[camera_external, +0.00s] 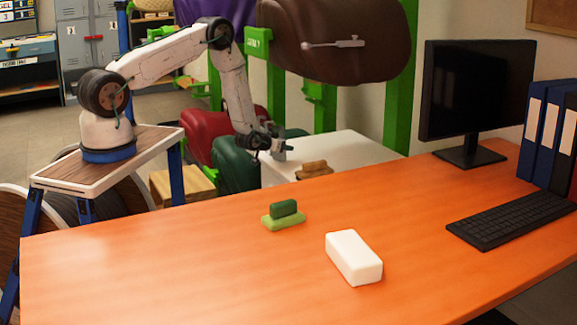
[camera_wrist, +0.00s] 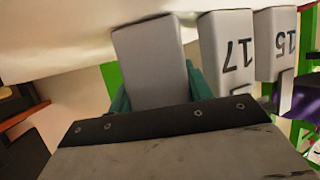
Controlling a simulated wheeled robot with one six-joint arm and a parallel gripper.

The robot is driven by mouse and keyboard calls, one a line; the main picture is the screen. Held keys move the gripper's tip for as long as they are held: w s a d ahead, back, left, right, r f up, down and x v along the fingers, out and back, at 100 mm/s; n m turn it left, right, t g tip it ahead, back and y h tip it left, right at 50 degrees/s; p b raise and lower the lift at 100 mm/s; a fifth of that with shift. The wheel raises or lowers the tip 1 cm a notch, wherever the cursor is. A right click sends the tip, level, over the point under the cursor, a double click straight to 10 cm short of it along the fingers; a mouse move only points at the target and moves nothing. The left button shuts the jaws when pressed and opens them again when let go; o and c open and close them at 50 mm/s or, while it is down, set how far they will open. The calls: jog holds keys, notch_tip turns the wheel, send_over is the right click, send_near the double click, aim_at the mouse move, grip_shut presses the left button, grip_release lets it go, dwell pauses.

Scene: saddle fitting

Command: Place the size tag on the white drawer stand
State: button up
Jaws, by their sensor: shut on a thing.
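My gripper (camera_external: 277,150) is beside the near left edge of the white drawer stand (camera_external: 352,152) in the external view. In the wrist view, its teal fingers are shut on a plain pale grey block, the size tag (camera_wrist: 153,62); no number shows on the side facing the camera. Two similar tags show beside it in the wrist view, one marked 17 (camera_wrist: 227,45) and one marked 15 (camera_wrist: 275,40), both upside down in the picture. A pale surface fills the top of the wrist view. I cannot tell whether the held tag touches it.
A brown brush (camera_external: 314,169) is at the stand's near edge. The orange desk (camera_external: 130,265) in front holds a green brush (camera_external: 283,213), a white block (camera_external: 353,257), a keyboard (camera_external: 510,215) and a monitor (camera_external: 475,95). A brown saddle (camera_external: 350,45) hangs on a green rack above the stand.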

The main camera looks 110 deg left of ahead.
jog(key=shift+f, duration=0.1)
jog(key=o, duration=0.7)
jog(key=shift+o, duration=0.2)
jog(key=shift+r, duration=0.2)
jog(key=v, duration=1.2)
jog(key=shift+f, duration=0.1)
